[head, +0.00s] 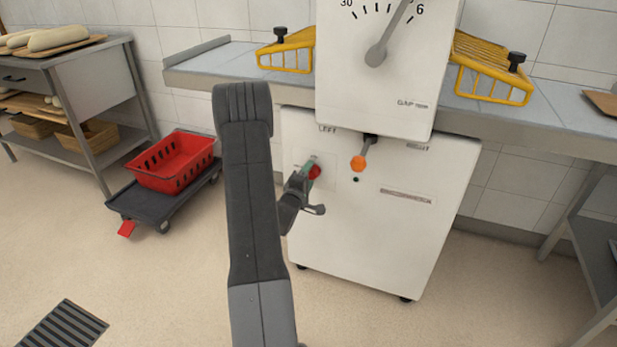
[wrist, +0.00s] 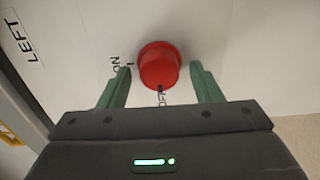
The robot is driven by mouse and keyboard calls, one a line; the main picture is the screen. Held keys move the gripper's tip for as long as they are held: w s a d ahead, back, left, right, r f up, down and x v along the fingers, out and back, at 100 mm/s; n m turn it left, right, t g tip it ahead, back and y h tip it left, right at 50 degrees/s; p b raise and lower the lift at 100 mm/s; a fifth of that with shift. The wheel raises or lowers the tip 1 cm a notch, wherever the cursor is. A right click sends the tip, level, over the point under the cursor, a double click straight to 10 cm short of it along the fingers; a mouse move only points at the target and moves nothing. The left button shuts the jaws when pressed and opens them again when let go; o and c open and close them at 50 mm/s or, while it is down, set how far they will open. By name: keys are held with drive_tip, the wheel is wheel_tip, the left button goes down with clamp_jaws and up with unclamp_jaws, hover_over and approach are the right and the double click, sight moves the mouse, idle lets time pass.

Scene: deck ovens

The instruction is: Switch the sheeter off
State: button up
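The sheeter (head: 400,235) is a white cabinet with a dial on its upper part and an orange-tipped lever (head: 359,163) at the front. A red round switch knob (head: 314,171) sits on the left of its front panel. In the wrist view the red knob (wrist: 159,65) stands between my two green fingers, with ON and OFF marks printed beside it. My gripper (wrist: 160,70) is open, with a gap on each side of the knob. In the head view my gripper (head: 304,184) is at the panel and partly hides the knob.
Yellow wire guards (head: 285,52) stand on the sheeter's side tables. A red crate (head: 172,160) sits on a dark dolly at left, beside a metal rack (head: 92,85) with loaves. A floor grate (head: 62,325) lies front left. The floor before the sheeter is clear.

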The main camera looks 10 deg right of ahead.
drive_tip(key=p+v, duration=0.1)
drive_tip(key=v, duration=1.3)
drive_tip(key=shift+p, duration=0.4)
drive_tip(key=shift+w+d, duration=0.1)
drive_tip(key=shift+w, duration=0.05)
drive_tip(key=b+x, duration=0.1)
drive_tip(key=x, duration=1.2)
drive_tip(key=shift+w+d+b, duration=0.2)
drive_tip(key=shift+w+b, duration=0.05)
drive_tip(key=shift+b, duration=0.15)
drive_tip(key=p+v, duration=0.2)
drive_tip(key=v, duration=1.2)
drive_tip(key=w+d+m+b, duration=0.2)
drive_tip(key=w+m, duration=0.1)
drive_tip(key=m, duration=0.3)
drive_tip(key=w+d+m+b, duration=0.2)
drive_tip(key=w+d+m, duration=0.1)
drive_tip(key=m, duration=0.3)
drive_tip(key=w+d+m+b, duration=0.2)
drive_tip(key=w+d+m, duration=0.1)
drive_tip(key=w+m, duration=0.2)
drive_tip(key=shift+w+r+m+b, duration=0.2)
drive_tip(key=shift+m+b, duration=0.2)
drive_tip(key=shift+m, duration=0.1)
